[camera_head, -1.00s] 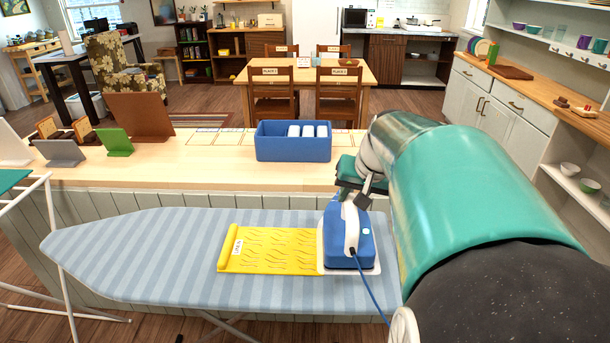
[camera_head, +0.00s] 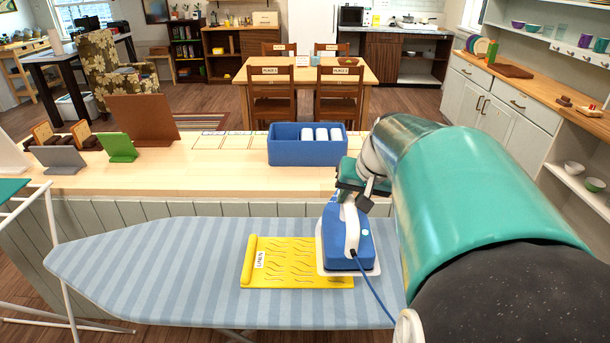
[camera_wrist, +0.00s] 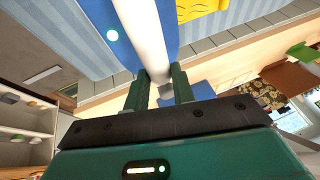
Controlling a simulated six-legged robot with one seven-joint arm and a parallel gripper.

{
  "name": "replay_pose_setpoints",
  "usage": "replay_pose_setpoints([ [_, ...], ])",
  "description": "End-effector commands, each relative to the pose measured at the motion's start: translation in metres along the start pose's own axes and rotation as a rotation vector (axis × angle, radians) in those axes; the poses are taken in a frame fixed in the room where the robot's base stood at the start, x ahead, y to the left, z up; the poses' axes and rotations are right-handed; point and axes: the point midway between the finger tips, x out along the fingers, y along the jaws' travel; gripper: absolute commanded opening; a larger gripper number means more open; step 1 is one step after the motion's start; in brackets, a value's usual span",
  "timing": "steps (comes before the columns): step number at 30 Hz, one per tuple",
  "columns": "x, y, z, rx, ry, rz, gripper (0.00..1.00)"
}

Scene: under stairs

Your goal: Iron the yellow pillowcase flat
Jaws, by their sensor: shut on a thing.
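The yellow pillowcase (camera_head: 290,262) lies on the blue striped ironing board (camera_head: 165,262). Wavy crease lines cover its visible face, and a rolled left edge carries a white label. The blue and white iron (camera_head: 346,240) stands at the pillowcase's right end and hides that end. My gripper (camera_head: 357,192) is shut on the iron's white handle from behind. In the wrist view, the green fingers (camera_wrist: 162,88) close around the white handle (camera_wrist: 143,35), with a piece of the pillowcase (camera_wrist: 200,8) at the top. I cannot tell whether the iron's plate touches the cloth.
A blue cord (camera_head: 375,298) runs from the iron toward the board's front edge. Behind the board, a wooden counter (camera_head: 215,178) holds a blue bin (camera_head: 305,150) with white rolls and several small stands. A white rack (camera_head: 62,265) is at the left. The board's left half is clear.

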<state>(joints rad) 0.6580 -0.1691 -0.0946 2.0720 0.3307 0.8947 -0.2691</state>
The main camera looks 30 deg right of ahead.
Motion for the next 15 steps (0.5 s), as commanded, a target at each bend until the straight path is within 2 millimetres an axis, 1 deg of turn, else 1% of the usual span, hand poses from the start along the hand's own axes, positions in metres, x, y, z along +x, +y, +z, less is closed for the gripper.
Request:
replay_pose_setpoints([
  [3, -0.001, 0.000, -0.001, -0.002, 0.005, -0.001, 0.00],
  [7, 0.003, 0.002, 0.002, -0.003, 0.003, -0.001, 0.00],
  [15, 0.025, 0.009, 0.012, -0.003, 0.002, -0.002, 0.00],
])
